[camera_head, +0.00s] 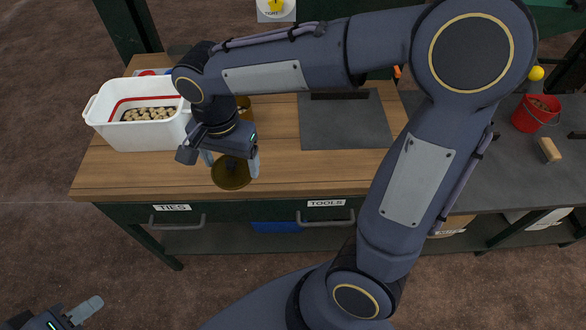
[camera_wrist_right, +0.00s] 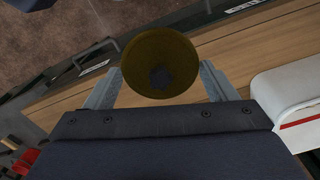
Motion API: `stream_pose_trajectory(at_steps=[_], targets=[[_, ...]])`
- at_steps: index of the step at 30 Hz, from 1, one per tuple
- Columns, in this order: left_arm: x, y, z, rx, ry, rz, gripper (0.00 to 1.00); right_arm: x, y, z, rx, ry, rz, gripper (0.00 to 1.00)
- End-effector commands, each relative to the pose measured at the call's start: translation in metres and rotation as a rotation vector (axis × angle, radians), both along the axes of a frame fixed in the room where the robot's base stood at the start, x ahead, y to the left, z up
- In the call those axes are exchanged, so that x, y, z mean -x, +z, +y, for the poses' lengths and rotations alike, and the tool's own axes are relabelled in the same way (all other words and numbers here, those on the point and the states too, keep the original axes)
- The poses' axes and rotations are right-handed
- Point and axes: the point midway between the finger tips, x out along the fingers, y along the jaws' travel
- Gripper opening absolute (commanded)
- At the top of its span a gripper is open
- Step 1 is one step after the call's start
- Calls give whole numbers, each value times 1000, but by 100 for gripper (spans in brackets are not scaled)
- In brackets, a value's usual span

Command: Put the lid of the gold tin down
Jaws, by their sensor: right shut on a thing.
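My right gripper (camera_head: 231,162) is shut on the lid of the gold tin (camera_head: 231,178), a round, dark gold disc with a dark spot in its middle. In the right wrist view, the lid (camera_wrist_right: 160,45) sits between the two fingers. It is over the bench's front edge area; I cannot tell whether it touches the wood. The gold tin (camera_head: 244,103) stands further back on the bench, mostly hidden behind my right gripper. My left gripper (camera_head: 84,310) is at the bottom left, away from the bench; only part shows, and its opening is unclear.
A white tub (camera_head: 112,137) with several small pale round things stands left of the gripper on the wooden bench (camera_head: 275,165). A dark grey mat (camera_head: 345,125) lies to the right. Bare wood lies between. A red bucket (camera_head: 534,114) stands on the grey table.

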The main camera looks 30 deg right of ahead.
Motion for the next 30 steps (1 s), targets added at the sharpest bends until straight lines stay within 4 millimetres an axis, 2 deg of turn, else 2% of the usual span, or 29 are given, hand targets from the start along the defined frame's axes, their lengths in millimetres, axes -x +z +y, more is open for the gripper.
stream_pose_trajectory(at_steps=[11,15,18,25,30], targets=[[0,8,0,0,0,0,36,-23,-38,-85,1,-9,4,57],[0,6,0,0,0,0,36,-29,-67,-105,1,-5,6,57],[0,6,0,0,0,0,36,-32,-79,-115,1,-3,4,57],[0,7,0,0,0,0,36,-36,-95,-127,1,-2,3,57],[0,4,0,0,0,0,36,-37,-121,-129,1,0,4,57]])
